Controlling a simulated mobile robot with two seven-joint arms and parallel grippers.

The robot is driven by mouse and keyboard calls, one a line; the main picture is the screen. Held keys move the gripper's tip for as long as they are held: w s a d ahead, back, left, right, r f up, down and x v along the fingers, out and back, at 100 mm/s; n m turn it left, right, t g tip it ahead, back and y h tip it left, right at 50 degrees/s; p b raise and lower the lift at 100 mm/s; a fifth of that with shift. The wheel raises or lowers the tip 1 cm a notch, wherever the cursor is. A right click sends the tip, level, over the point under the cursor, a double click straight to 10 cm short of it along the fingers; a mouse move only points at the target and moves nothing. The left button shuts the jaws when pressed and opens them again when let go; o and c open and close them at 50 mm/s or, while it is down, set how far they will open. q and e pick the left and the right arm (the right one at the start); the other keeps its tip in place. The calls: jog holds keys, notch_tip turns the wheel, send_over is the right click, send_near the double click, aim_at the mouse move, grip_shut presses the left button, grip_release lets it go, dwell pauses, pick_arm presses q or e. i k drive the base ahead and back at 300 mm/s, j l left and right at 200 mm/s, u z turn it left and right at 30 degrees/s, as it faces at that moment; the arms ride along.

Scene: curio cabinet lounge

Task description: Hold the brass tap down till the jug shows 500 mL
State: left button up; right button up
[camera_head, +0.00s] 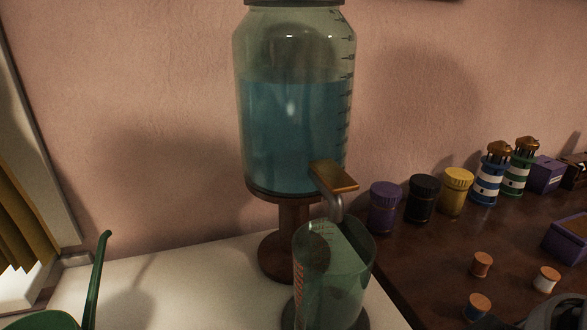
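A large glass dispenser (290,130) with blue liquid and dark scale marks stands on a wooden pedestal (287,238). Its flat brass tap (334,176) juts out at the lower right, above a curved grey spout (335,208). A clear greenish jug (350,262) stands beneath the spout, in front of the pedestal, with orange scale marks on its left side. I see no blue liquid in the jug, but its level cannot be read clearly. No stream from the spout can be made out.
The dispenser's white tabletop (180,275) is mostly clear on the left. A green handled item (97,275) is at the lower left. The dark wooden top (420,265) at right holds lidded jars (421,197), striped lighthouse figures (490,178), purple boxes (547,174) and small corked pieces (481,264).

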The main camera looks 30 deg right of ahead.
aim_at(335, 179)
jog(key=k+z, duration=0.1)
jog(key=z, duration=0.4)
jog(key=k+z, duration=0.1)
jog(key=z, duration=0.35)
